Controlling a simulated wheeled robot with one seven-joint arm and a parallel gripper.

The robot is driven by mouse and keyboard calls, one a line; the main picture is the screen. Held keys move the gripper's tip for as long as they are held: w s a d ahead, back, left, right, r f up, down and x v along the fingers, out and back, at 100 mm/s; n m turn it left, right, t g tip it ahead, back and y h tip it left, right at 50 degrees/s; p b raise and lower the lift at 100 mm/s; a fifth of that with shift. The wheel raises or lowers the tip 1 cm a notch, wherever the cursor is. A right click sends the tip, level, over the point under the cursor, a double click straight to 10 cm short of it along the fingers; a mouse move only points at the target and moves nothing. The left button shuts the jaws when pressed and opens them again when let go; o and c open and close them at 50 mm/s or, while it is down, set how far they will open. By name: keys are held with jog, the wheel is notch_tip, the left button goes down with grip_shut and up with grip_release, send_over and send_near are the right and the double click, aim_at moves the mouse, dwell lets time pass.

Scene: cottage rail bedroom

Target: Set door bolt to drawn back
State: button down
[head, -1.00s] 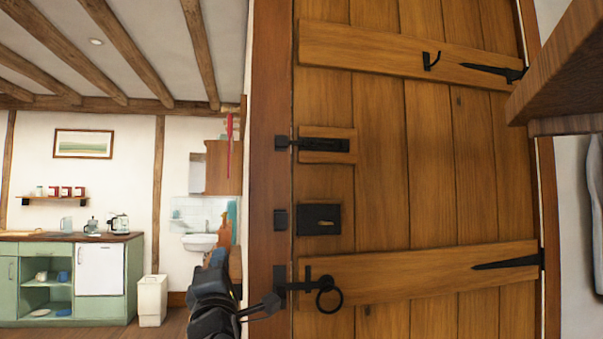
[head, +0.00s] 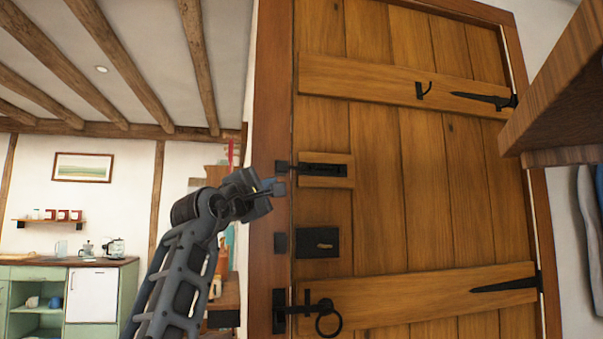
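The wooden plank door (head: 375,225) is closed in its frame. The black door bolt (head: 322,171) sits on a small wooden block near the door's left edge. Its left end reaches the black keeper (head: 281,167) on the frame. My gripper (head: 282,188) is just left of and slightly below the bolt, by the frame. Its fingers point right toward the door. Whether the fingers are parted, or touch the keeper, I cannot tell. Nothing shows held in them.
Below the bolt are a black lock box (head: 318,243) and a ring-handled latch (head: 327,318). A brown wooden shelf (head: 560,95) juts in at upper right. A green kitchen cabinet (head: 35,300) stands far back at left.

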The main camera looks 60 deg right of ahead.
jog(key=shift+d+r, duration=0.1)
jog(key=shift+d, duration=0.05)
jog(key=p, duration=0.1)
send_near(309, 167)
jog(key=w+d, duration=0.3)
jog(key=d, duration=0.1)
jog(key=shift+s+d+r, duration=0.85)
jog(key=shift+s+d, duration=0.15)
jog(key=shift+s, duration=0.05)
jog(key=shift+p, duration=0.3)
